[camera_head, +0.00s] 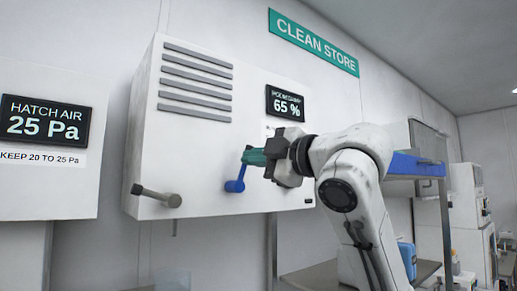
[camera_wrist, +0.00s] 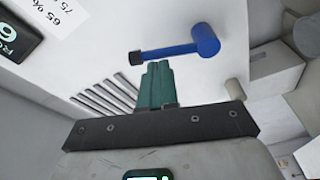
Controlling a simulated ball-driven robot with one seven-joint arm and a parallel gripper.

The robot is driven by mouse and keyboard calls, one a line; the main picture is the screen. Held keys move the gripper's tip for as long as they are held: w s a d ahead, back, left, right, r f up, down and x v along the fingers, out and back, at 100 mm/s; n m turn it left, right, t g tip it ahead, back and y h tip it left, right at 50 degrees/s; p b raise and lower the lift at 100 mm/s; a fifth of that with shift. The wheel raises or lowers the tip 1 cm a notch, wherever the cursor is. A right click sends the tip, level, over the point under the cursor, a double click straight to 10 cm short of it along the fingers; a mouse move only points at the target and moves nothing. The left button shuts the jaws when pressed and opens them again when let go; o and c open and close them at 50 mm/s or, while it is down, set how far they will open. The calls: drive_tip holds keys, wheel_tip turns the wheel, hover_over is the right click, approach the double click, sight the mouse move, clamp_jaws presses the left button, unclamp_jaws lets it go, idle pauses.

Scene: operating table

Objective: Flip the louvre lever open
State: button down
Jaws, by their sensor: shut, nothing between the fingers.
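A white wall cabinet (camera_head: 205,130) carries a blue lever (camera_head: 236,185) and a grey lever (camera_head: 160,196); no label I can read says which is the louvre lever. The blue lever's arm points up in the head view, its upper end partly hidden by my fingers. In the wrist view the blue lever (camera_wrist: 175,50) shows whole, with a dark tip. My gripper (camera_head: 248,157) has teal fingers, shut and empty, beside the blue lever's arm. In the wrist view the fingertips (camera_wrist: 158,66) are close by that arm; I cannot tell if they touch. The grey lever's arm points left.
Grey louvre slats (camera_head: 195,85) are on the cabinet's upper left. A display (camera_head: 287,103) reads 65 %. Another display (camera_head: 44,121) at left reads HATCH AIR 25 Pa. A blue-edged shelf (camera_head: 415,165) stands right of my arm. The space before the cabinet's left half is clear.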

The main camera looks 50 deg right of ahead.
idle(0.3)
drive_tip(key=shift+w+d+f+m+b, duration=0.1)
drive_tip(key=shift+d+f+m+b, duration=0.15)
drive_tip(key=shift+d+m, duration=0.3)
drive_tip(key=shift+d+f+m+b, duration=0.1)
drive_tip(key=shift+d+m+b, duration=0.2)
drive_tip(key=shift+m, duration=0.45)
drive_tip(key=shift+h, duration=0.4)
drive_tip(key=shift+a, duration=0.1)
